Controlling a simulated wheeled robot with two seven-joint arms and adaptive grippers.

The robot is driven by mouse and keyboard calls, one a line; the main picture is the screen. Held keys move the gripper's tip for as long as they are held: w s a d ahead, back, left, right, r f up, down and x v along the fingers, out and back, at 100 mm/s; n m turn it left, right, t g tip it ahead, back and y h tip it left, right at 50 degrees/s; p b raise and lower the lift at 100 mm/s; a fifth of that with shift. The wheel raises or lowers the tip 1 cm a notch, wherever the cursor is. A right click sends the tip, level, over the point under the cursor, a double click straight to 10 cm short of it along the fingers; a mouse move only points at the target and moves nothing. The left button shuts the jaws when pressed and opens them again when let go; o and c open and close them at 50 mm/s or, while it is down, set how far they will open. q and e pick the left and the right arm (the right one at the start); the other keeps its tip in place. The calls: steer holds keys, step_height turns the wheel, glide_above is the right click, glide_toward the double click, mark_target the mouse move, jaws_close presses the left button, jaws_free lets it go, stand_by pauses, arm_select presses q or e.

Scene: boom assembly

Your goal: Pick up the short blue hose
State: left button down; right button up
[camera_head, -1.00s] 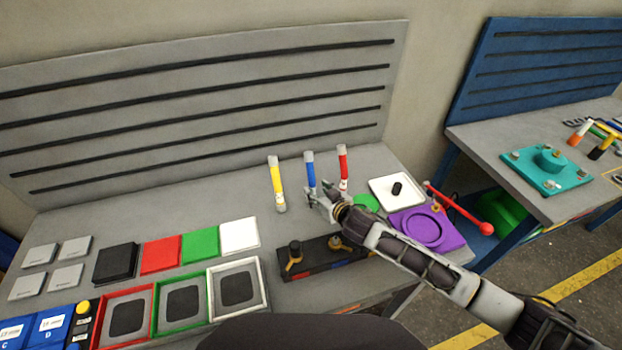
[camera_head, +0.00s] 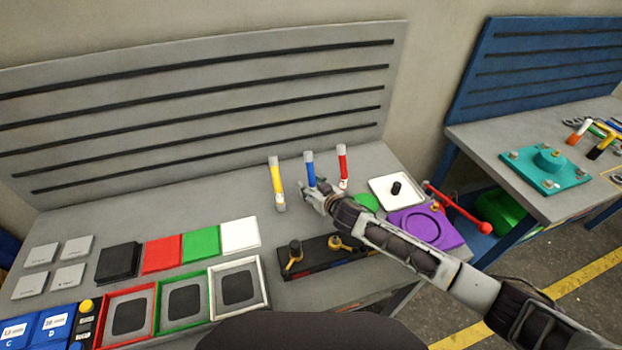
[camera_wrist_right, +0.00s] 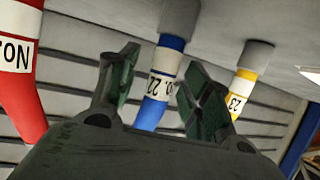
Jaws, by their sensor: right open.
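The short blue hose (camera_head: 310,168) stands upright on the grey table, between the yellow hose (camera_head: 278,180) and the red hose (camera_head: 343,165). It has a grey end and a white label band. My right gripper (camera_head: 309,192) is low at the blue hose and hides its bottom in the head view. In the right wrist view, the blue hose (camera_wrist_right: 171,45) shows between the two spread fingers of my right gripper (camera_wrist_right: 160,72). The fingers are open, and I cannot tell whether either touches it. My left gripper is out of view.
The red hose (camera_wrist_right: 22,85) and yellow hose (camera_wrist_right: 246,68) stand close on either side. A black fixture (camera_head: 315,262) lies in front, a purple plate (camera_head: 440,235) and white tray (camera_head: 378,190) to the right. A slotted grey panel (camera_head: 200,90) rises behind.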

mark_target(309, 163)
jaws_close()
stand_by(0.3)
steer(key=shift+r, duration=0.1)
steer(key=shift+r, duration=4.95)
steer(key=shift+r, duration=0.1)
